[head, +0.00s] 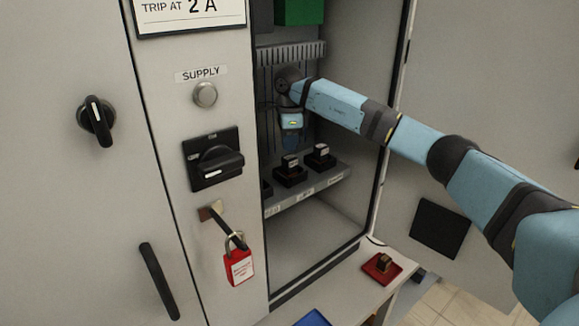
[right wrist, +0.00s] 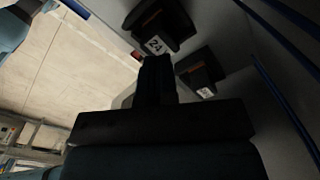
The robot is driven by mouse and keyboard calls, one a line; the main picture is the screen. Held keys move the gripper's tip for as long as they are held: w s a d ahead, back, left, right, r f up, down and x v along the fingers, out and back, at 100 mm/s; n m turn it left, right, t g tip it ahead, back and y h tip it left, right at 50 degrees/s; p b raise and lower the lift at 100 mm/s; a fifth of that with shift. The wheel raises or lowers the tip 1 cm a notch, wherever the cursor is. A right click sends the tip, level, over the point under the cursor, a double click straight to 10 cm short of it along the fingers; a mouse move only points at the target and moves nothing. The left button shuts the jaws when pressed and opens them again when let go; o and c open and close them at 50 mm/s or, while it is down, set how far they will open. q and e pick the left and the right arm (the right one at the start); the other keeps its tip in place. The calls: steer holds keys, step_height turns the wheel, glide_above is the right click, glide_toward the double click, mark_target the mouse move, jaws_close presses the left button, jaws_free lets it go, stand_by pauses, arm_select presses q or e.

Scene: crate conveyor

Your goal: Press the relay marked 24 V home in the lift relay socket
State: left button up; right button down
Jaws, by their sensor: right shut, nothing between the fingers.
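My right gripper (head: 291,147) is shut and empty inside the open cabinet, just above a small dark relay (head: 290,161) in the middle black socket (head: 290,177). Whether the fingertips touch it cannot be told. In the right wrist view the shut fingers (right wrist: 154,65) point at a dark relay (right wrist: 160,18) whose white label seems to read 24. A second relay (head: 321,149) stands in the right-hand socket (head: 320,163); it seems to show in the wrist view too (right wrist: 203,70). The shelf labels are too small to read surely. My left gripper is out of view.
A third socket (head: 266,188) is partly hidden by the cabinet's front panel. Another relay (head: 383,262) is on a red tray (head: 376,277) on the ledge below right. A red padlock tag (head: 240,268) hangs at the panel. A slotted duct (head: 291,54) runs above the arm.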

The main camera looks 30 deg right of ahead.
mark_target(290, 157)
steer(key=shift+f+b, duration=0.5)
steer(key=shift+f, duration=0.9)
stand_by(0.8)
steer(key=shift+r+p, duration=2.15)
steer(key=shift+r, duration=0.9)
steer(key=shift+s+f, duration=0.1)
steer(key=shift+f, duration=0.05)
